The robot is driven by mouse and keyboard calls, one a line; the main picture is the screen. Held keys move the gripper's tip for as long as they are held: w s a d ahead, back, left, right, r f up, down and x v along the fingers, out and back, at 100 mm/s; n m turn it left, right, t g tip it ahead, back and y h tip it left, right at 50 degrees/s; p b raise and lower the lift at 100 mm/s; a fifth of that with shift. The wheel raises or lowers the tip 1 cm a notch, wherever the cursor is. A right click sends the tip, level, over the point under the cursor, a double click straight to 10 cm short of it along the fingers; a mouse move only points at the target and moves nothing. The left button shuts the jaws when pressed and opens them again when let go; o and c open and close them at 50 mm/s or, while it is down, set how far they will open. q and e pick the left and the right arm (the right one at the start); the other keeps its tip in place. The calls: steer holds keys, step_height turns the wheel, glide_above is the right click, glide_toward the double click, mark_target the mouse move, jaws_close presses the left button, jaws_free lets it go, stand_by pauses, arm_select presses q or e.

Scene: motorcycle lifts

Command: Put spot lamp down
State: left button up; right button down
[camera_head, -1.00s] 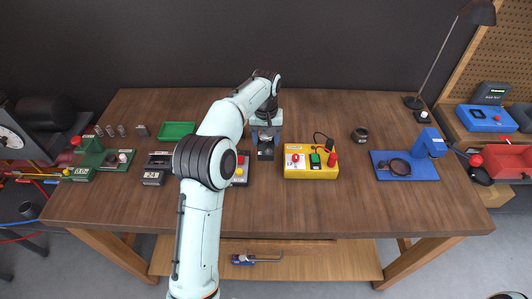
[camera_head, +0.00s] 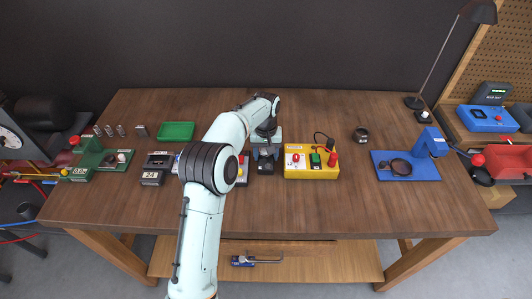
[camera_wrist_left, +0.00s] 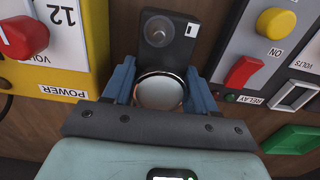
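The spot lamp (camera_wrist_left: 159,91), a round pale lens with a metal rim, is between the two blue fingers of my left gripper (camera_wrist_left: 160,88) in the left wrist view. The fingers appear to touch it on both sides. A small black block (camera_wrist_left: 168,38) with a round clear top part lies just beyond the lamp. In the head view my left gripper (camera_head: 263,153) is low over the table, at this black block (camera_head: 265,167). The lamp's underside is hidden, so I cannot tell whether it rests on anything. My right gripper is not in view.
A yellow power box (camera_head: 311,163) stands close on the right of the gripper. A relay box (camera_head: 242,172) is close on the left, partly behind my arm. A green tray (camera_head: 176,131) lies farther left. The wooden table (camera_head: 300,210) is clear in front.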

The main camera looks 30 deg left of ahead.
arm_select(q)
steer(key=o, duration=0.4)
steer(key=shift+o, duration=0.2)
steer(key=shift+r, duration=0.1)
step_height(320, 180, up, 10)
steer(key=shift+w+r+p, duration=0.1)
steer(key=shift+r+p, duration=0.15)
steer(key=shift+p, duration=0.45)
steer(key=shift+r, duration=0.4)
steer(key=shift+o, duration=0.4)
steer(key=shift+r, duration=0.25)
steer(key=s+d+t+y+b, duration=0.25)
steer(key=s+t+b, duration=0.2)
steer(key=b, duration=0.35)
steer(key=shift+g, duration=0.25)
steer(key=x, duration=1.3)
steer(key=shift+s+d+f, duration=0.1)
steer(key=shift+s+d, duration=0.1)
steer(key=shift+d, duration=0.05)
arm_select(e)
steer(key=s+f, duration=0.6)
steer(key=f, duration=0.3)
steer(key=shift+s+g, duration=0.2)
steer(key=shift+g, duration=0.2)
